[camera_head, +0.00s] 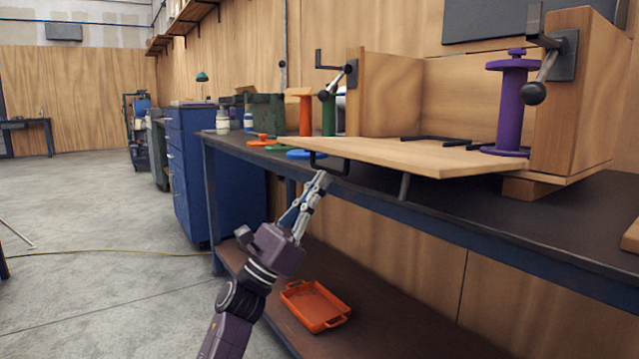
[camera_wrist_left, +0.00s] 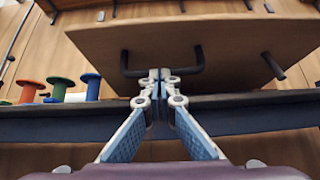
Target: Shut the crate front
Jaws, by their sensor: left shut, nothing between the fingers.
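The wooden crate (camera_head: 383,98) stands on the dark workbench. Its front panel (camera_head: 425,157) is folded down and sticks out level past the bench's front edge. A black handle (camera_head: 330,163) hangs under the panel's outer part; it also shows in the left wrist view (camera_wrist_left: 133,70). My left gripper (camera_head: 323,181) is shut and empty, pointing up just below the panel near the handle. In the left wrist view its fingertips (camera_wrist_left: 160,75) meet in front of the handle's span; I cannot tell whether they touch it. A purple flanged pipe (camera_head: 511,105) stands at the crate's right opening. My right gripper is not in view.
Lever latches (camera_head: 335,80) sit on the crate's side walls. Orange and green flanged pipes (camera_head: 304,112) and flat coloured pieces lie on the workbench (camera_head: 440,205) left of the crate. An orange tray (camera_head: 315,306) rests on the lower shelf. Open floor lies left.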

